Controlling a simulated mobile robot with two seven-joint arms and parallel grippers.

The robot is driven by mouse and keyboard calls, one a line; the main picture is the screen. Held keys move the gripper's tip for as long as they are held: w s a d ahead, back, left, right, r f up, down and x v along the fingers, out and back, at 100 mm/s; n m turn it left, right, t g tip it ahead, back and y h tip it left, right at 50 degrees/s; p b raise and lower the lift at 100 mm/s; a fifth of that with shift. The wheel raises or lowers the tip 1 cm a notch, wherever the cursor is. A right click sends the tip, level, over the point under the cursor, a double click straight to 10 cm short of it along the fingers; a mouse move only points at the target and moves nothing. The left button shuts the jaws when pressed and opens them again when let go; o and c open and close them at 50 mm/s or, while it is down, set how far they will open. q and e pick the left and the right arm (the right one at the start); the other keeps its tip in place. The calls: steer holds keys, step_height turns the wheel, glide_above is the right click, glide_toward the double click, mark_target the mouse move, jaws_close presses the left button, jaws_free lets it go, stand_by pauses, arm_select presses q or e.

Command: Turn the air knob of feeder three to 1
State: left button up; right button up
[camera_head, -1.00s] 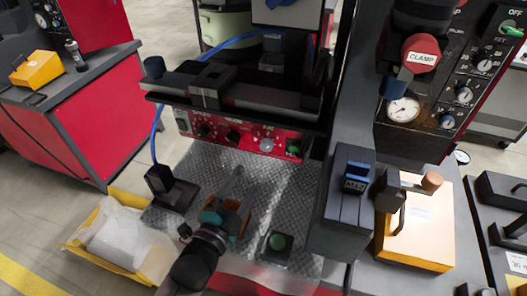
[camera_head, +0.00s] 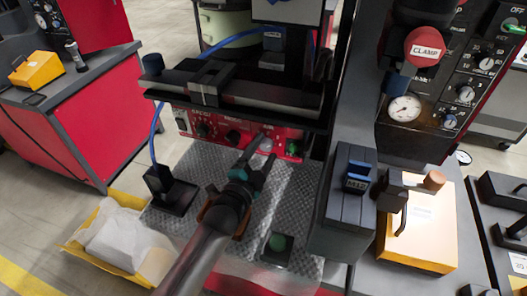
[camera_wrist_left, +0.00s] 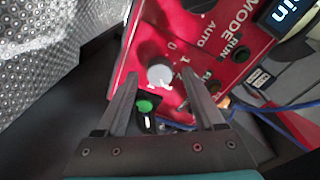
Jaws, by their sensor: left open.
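The red feeder panel (camera_head: 222,130) sits under the black rail, with several knobs along its face. A light grey knob (camera_wrist_left: 159,75) shows in the left wrist view, with a 0 and a 1 printed beside it. It is partly visible in the head view (camera_head: 267,145), near my fingertips. I cannot tell where its pointer stands. My left gripper (camera_head: 258,146) reaches up to the panel. In the left wrist view its open fingers (camera_wrist_left: 160,73) lie on either side of the grey knob, with gaps; contact is not visible. My right gripper is not in view.
A green-lit switch (camera_wrist_left: 145,105) is close beside the knob. The black rail (camera_head: 240,92) overhangs the panel. A black block with a blue cable (camera_head: 170,190), a green button (camera_head: 277,243) and a dark grey unit (camera_head: 345,205) stand around the metal plate (camera_head: 200,165).

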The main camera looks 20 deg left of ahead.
arm_select(q)
jaws_close()
stand_by(0.5)
